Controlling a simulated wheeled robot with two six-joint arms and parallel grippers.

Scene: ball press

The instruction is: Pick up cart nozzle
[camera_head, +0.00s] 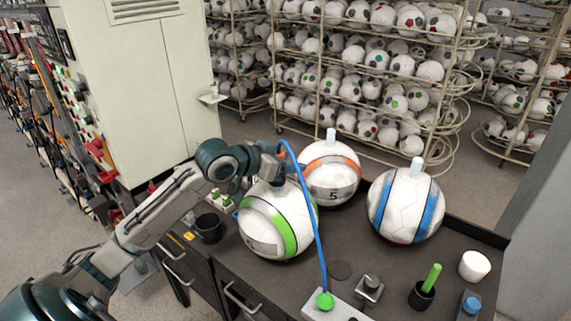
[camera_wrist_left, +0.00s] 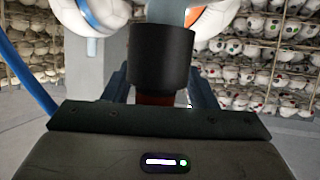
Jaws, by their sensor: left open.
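My left gripper (camera_head: 276,164) is above the green-striped ball (camera_head: 280,225) on the dark cart top. In the left wrist view the gripper (camera_wrist_left: 160,92) has its fingers apart, one on each side below a black cylindrical piece (camera_wrist_left: 163,55), which looks like the nozzle. I cannot tell whether the fingers touch it. A blue hose (camera_head: 315,215) arcs from beside the gripper down to a green-capped fitting (camera_head: 325,301); it also shows at the left of the wrist view (camera_wrist_left: 28,75). My right gripper is not in view.
An orange-striped ball (camera_head: 330,175) and a blue-striped ball (camera_head: 405,205) stand close by. A black cup (camera_head: 208,228), a holder with a green stick (camera_head: 427,285) and a white cylinder (camera_head: 474,265) are on the cart. A pale cabinet (camera_head: 145,90) stands behind left; ball racks (camera_head: 360,70) stand behind.

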